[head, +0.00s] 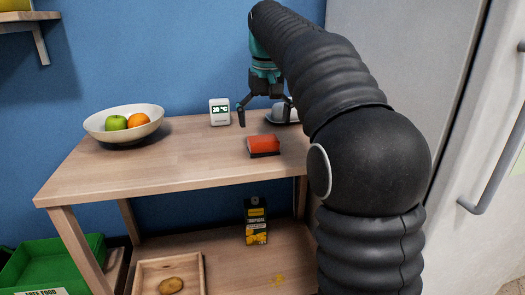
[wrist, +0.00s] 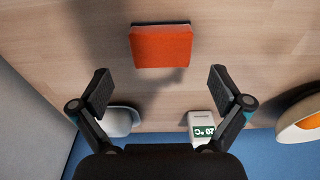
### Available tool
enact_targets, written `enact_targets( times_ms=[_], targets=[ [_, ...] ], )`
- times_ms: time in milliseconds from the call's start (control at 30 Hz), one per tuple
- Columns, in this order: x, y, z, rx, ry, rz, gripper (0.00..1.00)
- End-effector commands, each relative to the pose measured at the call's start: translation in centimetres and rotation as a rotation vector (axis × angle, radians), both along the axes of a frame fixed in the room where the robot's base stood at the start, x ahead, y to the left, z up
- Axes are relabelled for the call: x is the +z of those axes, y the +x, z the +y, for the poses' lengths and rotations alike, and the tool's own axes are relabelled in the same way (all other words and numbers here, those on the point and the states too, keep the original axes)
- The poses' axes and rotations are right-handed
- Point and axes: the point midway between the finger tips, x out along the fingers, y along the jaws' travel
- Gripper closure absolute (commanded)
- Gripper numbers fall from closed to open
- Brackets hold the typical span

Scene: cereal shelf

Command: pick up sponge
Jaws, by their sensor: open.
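The sponge (head: 264,145) is an orange-red block with a dark underside. It lies on the wooden table top (head: 190,150), toward its right part. In the wrist view the sponge (wrist: 161,46) is at the top centre, ahead of the fingertips and between their lines. My gripper (head: 264,118) is open and empty above the table, behind the sponge in the head view. Its two fingers (wrist: 160,92) are spread apart in the wrist view and do not touch the sponge.
A white thermometer display (head: 220,112) stands behind the sponge. A bowl (head: 125,122) with a green apple and an orange fruit is at left. A grey-white rounded object (head: 284,113) is partly hidden by my gripper. A lower shelf holds a carton (head: 256,222) and wooden tray (head: 138,276).

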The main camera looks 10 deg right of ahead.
Motion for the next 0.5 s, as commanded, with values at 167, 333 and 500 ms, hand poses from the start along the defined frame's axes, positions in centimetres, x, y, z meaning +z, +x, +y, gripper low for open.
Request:
enact_targets(
  times_ms=[167, 333, 500],
  targets=[
    [-0.8, 0.1, 0.0, 0.000, 0.000, -0.001, 0.00],
    [-2.4, 0.1, 0.1, 0.000, 0.000, 0.001, 0.00],
    [-4.9, 0.4, 0.2, -0.001, 0.000, 0.000, 0.00]
  ],
)
